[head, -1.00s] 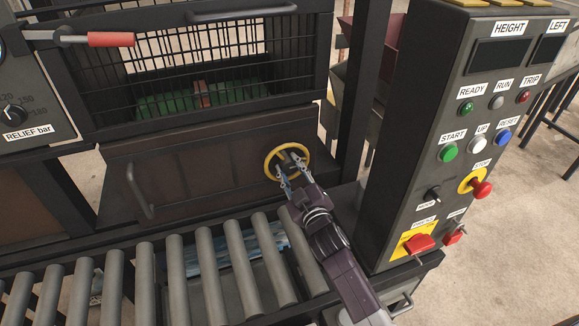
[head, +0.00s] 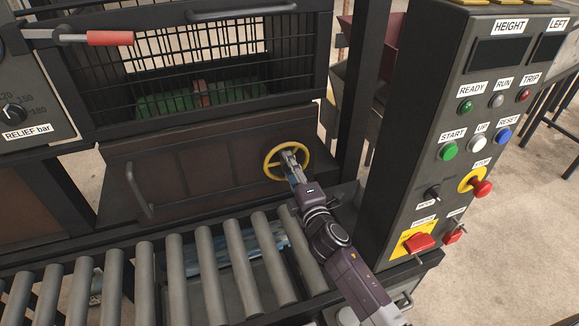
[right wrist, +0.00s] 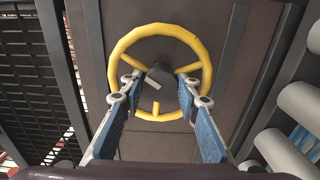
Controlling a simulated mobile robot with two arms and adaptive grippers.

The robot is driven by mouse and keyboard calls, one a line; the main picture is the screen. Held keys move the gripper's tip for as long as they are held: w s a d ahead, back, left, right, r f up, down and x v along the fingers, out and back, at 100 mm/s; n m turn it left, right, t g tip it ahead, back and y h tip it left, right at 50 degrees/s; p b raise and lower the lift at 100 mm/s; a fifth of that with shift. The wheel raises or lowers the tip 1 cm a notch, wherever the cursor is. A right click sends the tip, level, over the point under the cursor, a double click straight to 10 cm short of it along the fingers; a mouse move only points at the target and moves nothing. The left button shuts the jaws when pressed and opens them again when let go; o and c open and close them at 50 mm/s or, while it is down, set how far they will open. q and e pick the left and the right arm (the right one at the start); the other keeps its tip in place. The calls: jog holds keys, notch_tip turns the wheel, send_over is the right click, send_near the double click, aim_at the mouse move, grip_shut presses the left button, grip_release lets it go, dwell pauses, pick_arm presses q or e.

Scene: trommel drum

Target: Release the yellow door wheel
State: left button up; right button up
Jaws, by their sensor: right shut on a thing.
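The yellow door wheel (head: 269,168) is a round spoked handwheel on the brown door (head: 205,165) below the mesh cage. In the right wrist view the wheel (right wrist: 118,52) fills the upper middle, with a dark hub (right wrist: 158,88) and yellow spokes. My right gripper (head: 291,155) is at the wheel's centre. In the right wrist view the blue-padded fingers of the right gripper (right wrist: 162,88) reach inside the rim, one on each side of the hub, and are shut on the wheel. The exact finger contact is partly hidden. My left gripper is not in view.
A roller conveyor (head: 210,262) runs in front of the door. A control cabinet (head: 400,190) with buttons and a red stop knob stands close on the right of my arm. A dark frame post (head: 358,90) rises just right of the wheel. The door has a bar handle (head: 138,190).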

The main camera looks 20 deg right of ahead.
jog(key=n, duration=0.6)
jog(key=shift+n, duration=0.3)
jog(key=shift+f, duration=0.1)
dwell(0.3)
jog(key=o, duration=1.2)
jog(key=shift+c, duration=0.2)
jog(key=s, duration=1.2)
jog(key=shift+d, duration=0.2)
